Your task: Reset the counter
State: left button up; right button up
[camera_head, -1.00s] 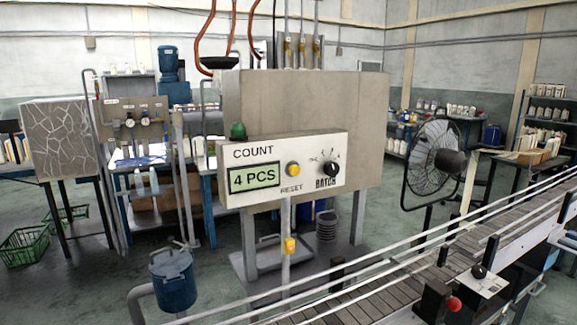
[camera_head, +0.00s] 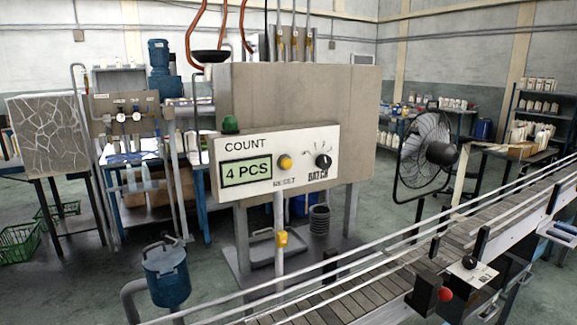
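The counter box (camera_head: 275,165) is a white panel on a post in front of a large grey machine. Its green display (camera_head: 246,171) reads "4 PCS" under the word COUNT. A black batch knob (camera_head: 323,161) is farther right on the same panel. A green dome lamp (camera_head: 231,124) stands on the top left of the box. Neither of my grippers is in view.
A conveyor (camera_head: 400,260) with rails runs from the bottom middle to the right edge, in front of the panel's post. A blue canister (camera_head: 167,275) stands at lower left. A black fan (camera_head: 425,150) stands at right. Green baskets (camera_head: 20,242) lie on the floor at left.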

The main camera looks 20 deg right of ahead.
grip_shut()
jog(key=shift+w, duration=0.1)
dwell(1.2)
